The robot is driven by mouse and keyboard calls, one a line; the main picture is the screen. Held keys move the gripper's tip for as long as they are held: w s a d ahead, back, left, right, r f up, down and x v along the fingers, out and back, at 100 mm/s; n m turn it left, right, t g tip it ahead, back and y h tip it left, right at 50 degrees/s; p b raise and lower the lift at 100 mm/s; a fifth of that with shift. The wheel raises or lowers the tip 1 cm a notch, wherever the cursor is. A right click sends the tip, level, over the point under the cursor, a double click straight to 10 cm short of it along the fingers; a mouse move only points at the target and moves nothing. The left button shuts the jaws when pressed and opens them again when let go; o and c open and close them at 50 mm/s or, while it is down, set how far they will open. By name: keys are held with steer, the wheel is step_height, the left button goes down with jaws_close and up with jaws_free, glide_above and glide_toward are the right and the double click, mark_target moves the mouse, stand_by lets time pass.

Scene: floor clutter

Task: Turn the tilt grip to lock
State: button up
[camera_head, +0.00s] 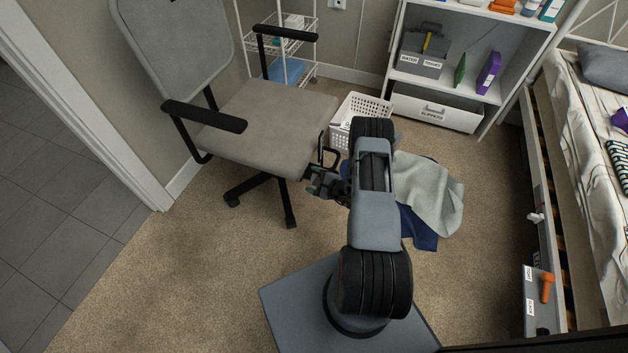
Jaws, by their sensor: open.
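The office chair (268,118) stands left of centre, with a beige-grey seat, black armrests and a tilted grey back. I cannot make out its tilt grip; the seat and my arm cover the area where the seat meets the base. My gripper (312,180) is at the seat's front right corner, pointing left, low beside the seat edge. Its jaws are open, small and dark in this view. I cannot tell whether they are around any part of the chair or touch it.
A white basket (362,106) and grey and blue cloths (428,192) lie behind and right of my arm. A white shelf (440,104) and a wire rack (290,48) stand at the back. The bed (590,150) bounds the right. Carpet is clear at front left.

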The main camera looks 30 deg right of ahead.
steer(key=c, duration=0.9)
steer(key=shift+c, duration=0.2)
steer(key=m+g+y+b, duration=0.1)
steer(key=m, duration=0.2)
steer(key=shift+g, duration=0.4)
steer(key=m+g+y+b, duration=0.1)
steer(key=m, duration=0.2)
steer(key=shift+g+y, duration=0.3)
steer(key=m+y+b, duration=0.1)
steer(key=m, duration=0.1)
steer(key=m+g+y+b, duration=0.1)
steer(key=shift+d+f+m+g, duration=0.1)
steer(key=shift+m+g, duration=0.2)
steer(key=shift+m, duration=0.1)
steer(key=shift+m+g+y+b, duration=0.4)
steer(key=shift+m+y+b, duration=0.45)
steer(key=shift+m, duration=0.45)
